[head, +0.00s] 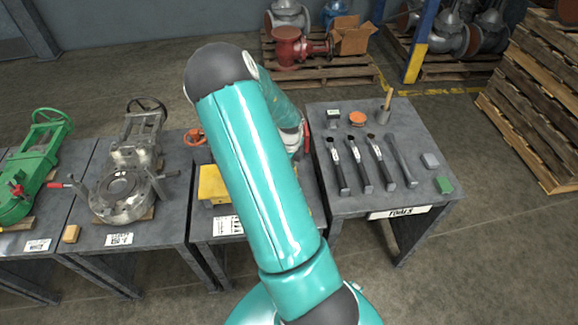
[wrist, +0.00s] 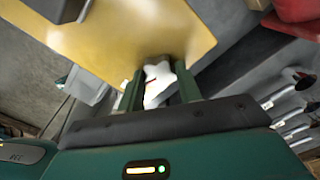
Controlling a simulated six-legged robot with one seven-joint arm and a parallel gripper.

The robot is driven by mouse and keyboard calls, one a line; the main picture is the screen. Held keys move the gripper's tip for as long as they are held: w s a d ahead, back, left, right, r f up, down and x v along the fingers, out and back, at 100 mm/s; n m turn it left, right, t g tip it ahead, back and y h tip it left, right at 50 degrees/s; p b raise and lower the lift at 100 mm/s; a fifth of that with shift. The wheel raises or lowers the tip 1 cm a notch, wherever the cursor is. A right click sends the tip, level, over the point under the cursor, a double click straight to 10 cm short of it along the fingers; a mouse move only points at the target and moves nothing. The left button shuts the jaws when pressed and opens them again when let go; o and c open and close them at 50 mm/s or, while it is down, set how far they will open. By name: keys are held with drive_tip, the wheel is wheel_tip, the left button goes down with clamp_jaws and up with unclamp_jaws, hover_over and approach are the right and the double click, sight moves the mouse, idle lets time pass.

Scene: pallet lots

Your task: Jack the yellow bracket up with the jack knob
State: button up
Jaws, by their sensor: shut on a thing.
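The yellow bracket (head: 212,184) sits on the middle bench in the head view, partly hidden behind my arm. In the wrist view the yellow bracket (wrist: 120,30) fills the top as a flat plate, close beyond my fingers. My gripper (wrist: 160,88) is shut on a pale, lobed jack knob (wrist: 158,72), which lies between the two green fingers at the plate's edge. The knob's stem is not clearly visible. In the head view my arm hides the gripper and the knob.
An orange handwheel (head: 194,137) is behind the bracket. A grey valve (head: 122,190) and a green valve (head: 32,165) are on benches to the left. A red part (wrist: 297,14) is close by at upper right.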

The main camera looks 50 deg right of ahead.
drive_tip(key=shift+m, duration=1.1)
drive_tip(key=o, duration=1)
drive_tip(key=shift+r, duration=0.1)
wheel_tip(320, 180, up, 14)
drive_tip(key=shift+s+f, duration=0.1)
drive_tip(key=shift+f, duration=0.1)
